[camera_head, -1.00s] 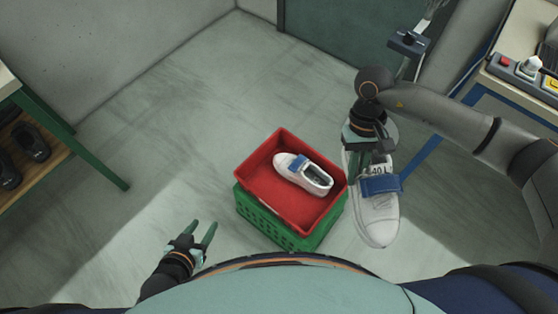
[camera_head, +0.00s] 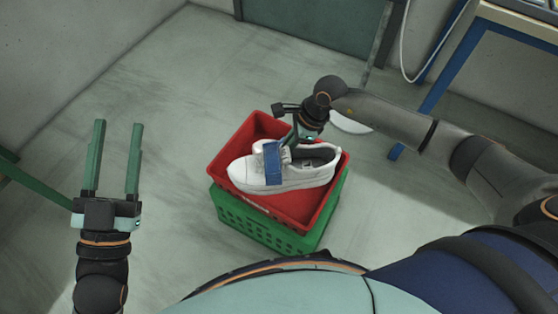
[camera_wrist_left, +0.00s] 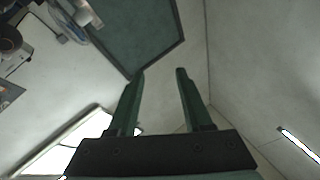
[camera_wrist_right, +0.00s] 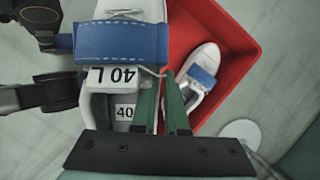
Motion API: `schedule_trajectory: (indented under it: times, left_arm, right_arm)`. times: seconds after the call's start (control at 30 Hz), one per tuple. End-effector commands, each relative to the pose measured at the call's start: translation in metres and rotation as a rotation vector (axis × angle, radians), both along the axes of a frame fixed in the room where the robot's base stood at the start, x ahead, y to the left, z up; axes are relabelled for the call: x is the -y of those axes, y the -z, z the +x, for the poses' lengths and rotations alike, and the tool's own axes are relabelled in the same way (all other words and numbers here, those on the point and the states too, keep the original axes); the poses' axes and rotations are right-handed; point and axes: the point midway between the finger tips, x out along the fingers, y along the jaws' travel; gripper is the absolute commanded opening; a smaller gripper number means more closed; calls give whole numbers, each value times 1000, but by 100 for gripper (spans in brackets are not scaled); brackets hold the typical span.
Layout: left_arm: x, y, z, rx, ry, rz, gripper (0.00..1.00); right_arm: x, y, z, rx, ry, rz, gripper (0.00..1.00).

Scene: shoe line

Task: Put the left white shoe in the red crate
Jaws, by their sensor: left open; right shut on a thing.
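A white shoe with a blue strap (camera_head: 300,175) hangs over the red crate (camera_head: 222,157), toe to the left. In the right wrist view the held shoe (camera_wrist_right: 120,42) carries a label reading "40 L". My right gripper (camera_head: 293,142) is shut on this shoe near its opening. Another white shoe with a blue strap (camera_wrist_right: 207,58) lies inside the red crate (camera_wrist_right: 245,45); in the head view it is mostly hidden by the held shoe. My left gripper (camera_head: 117,128) is open and empty, fingers raised, left of the crate.
The red crate sits on a green crate (camera_head: 262,231) on the grey floor. A round white thing (camera_head: 350,123) shows on the floor behind my right arm. A blue-legged table (camera_head: 440,85) stands at upper right. The floor to the left is largely clear.

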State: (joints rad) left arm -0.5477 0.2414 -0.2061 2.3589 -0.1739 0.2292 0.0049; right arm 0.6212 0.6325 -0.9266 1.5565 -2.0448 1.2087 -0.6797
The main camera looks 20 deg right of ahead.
Motion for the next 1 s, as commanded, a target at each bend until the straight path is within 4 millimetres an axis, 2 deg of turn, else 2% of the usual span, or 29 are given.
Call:
schedule_trajectory:
  times: [0.03, 0.1, 0.3, 0.4, 0.67, 1.0]
  left_arm:
    - [2, 3, -6, 59, 12, 1, 50]
    - [4, -6, -15, 134, 27, 1, 50]
    - [9, -26, -40, 307, 64, -1, 50]
    - [11, -32, -50, 362, 76, -2, 50]
    - [12, -38, -58, 406, 88, -3, 50]
    - [14, -17, -57, 391, 102, -21, 50]
  right_arm:
    - [-3, 21, 5, 1, 78, 3, 0]
    - [-5, 34, 12, 1, 187, 4, 0]
    - [-9, 63, 27, 1, 442, 4, 0]
    - [-10, 70, 32, -1, 523, 3, 0]
    - [-10, 77, 36, -2, 595, 3, 0]
    - [-10, 101, 36, -4, 593, 2, 0]
